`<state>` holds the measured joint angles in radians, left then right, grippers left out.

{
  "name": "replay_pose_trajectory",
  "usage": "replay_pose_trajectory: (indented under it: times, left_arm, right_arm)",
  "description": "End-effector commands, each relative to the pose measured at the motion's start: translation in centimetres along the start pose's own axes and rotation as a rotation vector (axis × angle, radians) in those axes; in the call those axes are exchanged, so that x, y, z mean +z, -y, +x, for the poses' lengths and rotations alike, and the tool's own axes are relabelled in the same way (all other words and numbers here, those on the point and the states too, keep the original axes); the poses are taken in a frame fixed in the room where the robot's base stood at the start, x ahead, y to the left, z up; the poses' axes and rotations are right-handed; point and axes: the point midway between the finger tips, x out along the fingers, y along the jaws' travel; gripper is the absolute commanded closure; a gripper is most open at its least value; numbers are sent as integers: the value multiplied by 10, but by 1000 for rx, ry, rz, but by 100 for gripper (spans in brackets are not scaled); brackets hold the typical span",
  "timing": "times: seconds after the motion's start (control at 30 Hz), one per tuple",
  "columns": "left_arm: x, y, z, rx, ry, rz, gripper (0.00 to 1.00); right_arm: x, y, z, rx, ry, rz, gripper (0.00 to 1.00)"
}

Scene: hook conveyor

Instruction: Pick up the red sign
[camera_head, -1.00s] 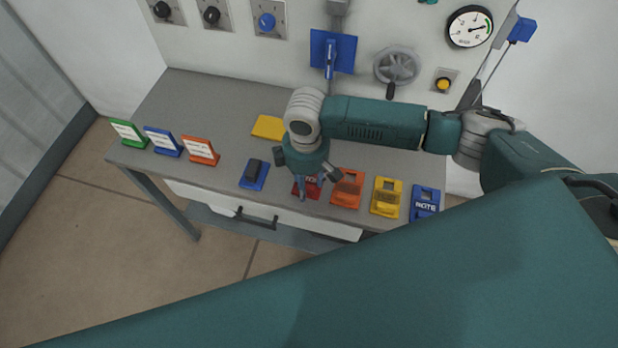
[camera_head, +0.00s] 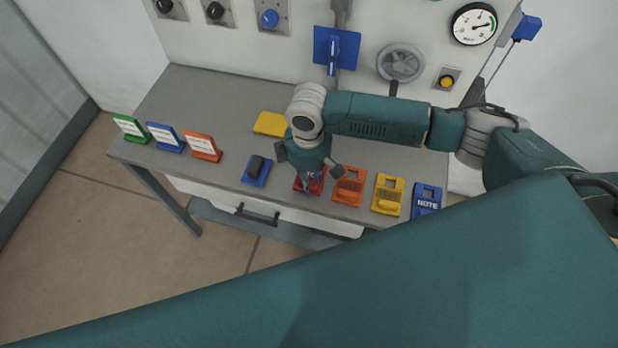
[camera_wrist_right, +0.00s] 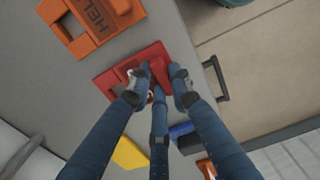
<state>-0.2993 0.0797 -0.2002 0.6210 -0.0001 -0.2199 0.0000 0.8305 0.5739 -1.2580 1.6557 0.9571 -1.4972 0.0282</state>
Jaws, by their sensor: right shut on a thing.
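The red sign (camera_head: 318,187) lies flat on the grey table near its front edge, between a blue sign with a dark block and an orange sign. My right gripper (camera_head: 310,184) is directly above it, pointing down. In the right wrist view the red sign (camera_wrist_right: 126,78) is partly hidden by the fingers. There my right gripper (camera_wrist_right: 158,86) is shut on the raised red part of the sign. Any lettering on it is covered. My left gripper is not in view.
Right of it lie an orange sign (camera_head: 349,187), a yellow sign (camera_head: 387,195) and a blue NOTE sign (camera_head: 426,202). To the left is the blue sign with a dark block (camera_head: 256,170). A yellow piece (camera_head: 270,124) lies behind. A drawer handle (camera_head: 257,215) is below the table edge.

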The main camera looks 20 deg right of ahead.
Motion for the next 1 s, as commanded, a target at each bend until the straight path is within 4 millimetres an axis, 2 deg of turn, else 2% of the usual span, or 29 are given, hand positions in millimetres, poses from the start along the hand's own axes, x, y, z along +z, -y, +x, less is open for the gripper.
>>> replay_pose_trajectory:
  times: [0.23, 0.5, 0.7, 0.83, 1.0]
  left_arm:
    - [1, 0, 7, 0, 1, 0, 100]
    - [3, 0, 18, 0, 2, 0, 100]
    - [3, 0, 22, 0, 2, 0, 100]
    - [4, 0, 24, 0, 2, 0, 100]
    - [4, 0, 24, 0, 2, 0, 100]
  right_arm:
    - [-1, -2, -39, 4, -4, -1, 100]
    - [-2, -2, -118, 5, -6, -1, 100]
    - [-1, -1, -165, 4, -3, -1, 100]
    - [-1, -1, -183, 2, -2, 0, 100]
    - [0, 0, -193, 1, 0, 0, 100]
